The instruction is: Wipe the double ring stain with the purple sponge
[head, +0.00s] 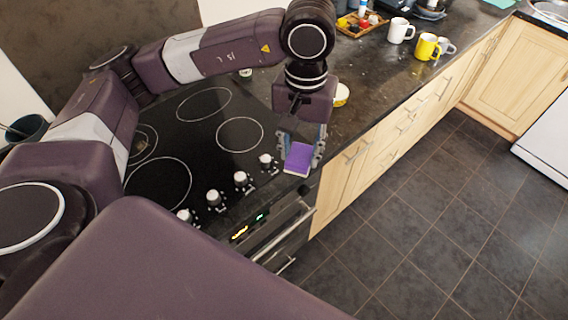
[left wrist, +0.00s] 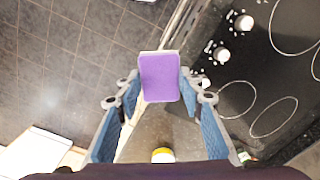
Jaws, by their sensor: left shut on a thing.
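The purple sponge (head: 299,157) has a pale underside and is held between the fingers of my left gripper (head: 301,142). The gripper is over the front edge of the dark worktop, just right of the hob. In the left wrist view the sponge (left wrist: 160,78) sits between the blue-padded fingers of the left gripper (left wrist: 157,92), with floor and worktop edge behind it. I cannot make out the double ring stain; the rings that show are printed on the black hob. The worktop directly under the gripper is partly hidden. My right gripper is not in view.
The hob (head: 185,130) has several knobs along its front. A small yellow and white dish (head: 341,94) stands behind the gripper. Farther back are a wooden tray (head: 361,24), a white mug (head: 400,31) and a yellow mug (head: 427,46). Worktop between them is mostly clear.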

